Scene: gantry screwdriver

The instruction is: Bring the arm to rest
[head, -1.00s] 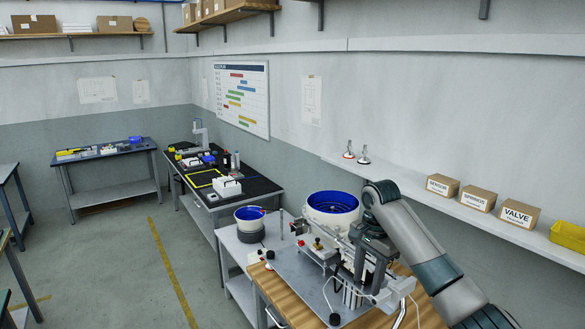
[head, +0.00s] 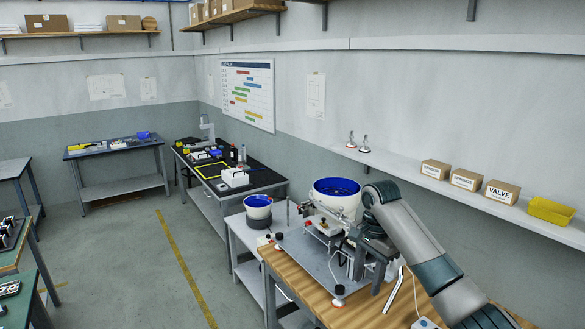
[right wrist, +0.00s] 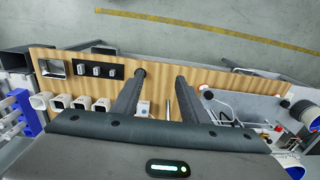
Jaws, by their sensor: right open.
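My right gripper (head: 370,262) is in the middle right of the head view, above the wooden bench and in front of the screwdriver station. In the right wrist view its two fingers (right wrist: 161,77) stand apart, with nothing held between them. The station's grey base plate (head: 318,265) lies on the bench, with a small fixture (head: 322,226) on it. My right arm hides part of the station. A large white feeder bowl with a blue inside (head: 337,188) stands behind it. My left gripper is not in view.
The wooden bench top (head: 350,312) shows bare wood in front. In the right wrist view it carries a black switch panel (right wrist: 97,70) and several white square cups (right wrist: 80,103). A wall shelf (head: 400,173) with labelled boxes and a yellow bin (head: 551,209) is behind my arm.

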